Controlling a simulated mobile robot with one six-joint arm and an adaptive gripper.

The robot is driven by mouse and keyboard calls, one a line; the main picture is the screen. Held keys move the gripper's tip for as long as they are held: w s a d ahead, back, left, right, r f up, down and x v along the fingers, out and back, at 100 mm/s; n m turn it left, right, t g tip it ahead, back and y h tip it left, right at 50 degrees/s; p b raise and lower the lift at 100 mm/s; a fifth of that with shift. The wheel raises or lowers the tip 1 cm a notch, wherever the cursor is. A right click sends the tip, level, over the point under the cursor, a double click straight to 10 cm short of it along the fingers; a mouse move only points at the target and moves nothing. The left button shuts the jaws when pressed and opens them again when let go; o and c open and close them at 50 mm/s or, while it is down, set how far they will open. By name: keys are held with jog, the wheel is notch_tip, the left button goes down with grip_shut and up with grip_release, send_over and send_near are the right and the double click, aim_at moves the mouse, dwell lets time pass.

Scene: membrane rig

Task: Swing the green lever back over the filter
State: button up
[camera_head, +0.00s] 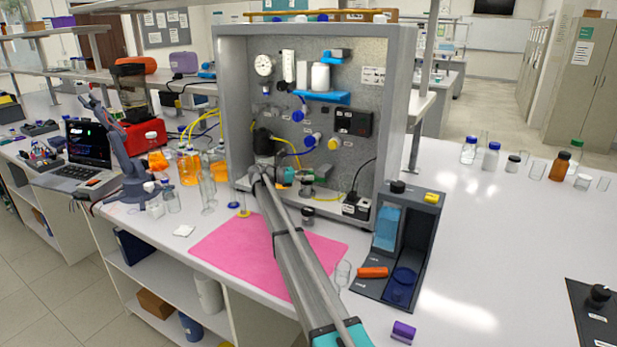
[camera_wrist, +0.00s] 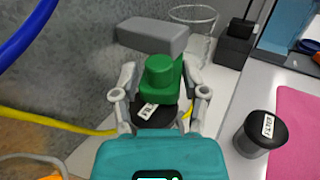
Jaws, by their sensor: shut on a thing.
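The green lever (camera_wrist: 160,75) with its round green knob is in the middle of the wrist view, between the two grey fingers of my gripper (camera_wrist: 160,88). My gripper is shut on it. A grey block (camera_wrist: 152,35) sits at the lever's far end. A dark round part with a white label (camera_wrist: 148,110) lies under the lever; I cannot tell whether it is the filter. In the head view my arm reaches into the grey rig cabinet (camera_head: 228,100), low near its back panel. My arm hides much of the grip there.
A black-capped jar (camera_wrist: 262,132) stands right of my gripper, beside a pink mat (camera_head: 225,250). A clear glass (camera_wrist: 192,25) stands behind the lever. A yellow hose (camera_wrist: 55,122) and blue hose (camera_wrist: 25,35) run at left. A dark tray (camera_head: 428,240) stands right of the rig.

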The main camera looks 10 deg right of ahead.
jog(key=shift+w+d+g, duration=0.1)
jog(key=shift+w+g, duration=0.15)
jog(key=shift+g, duration=0.05)
jog(key=o, duration=0.8)
jog(key=shift+s, duration=0.25)
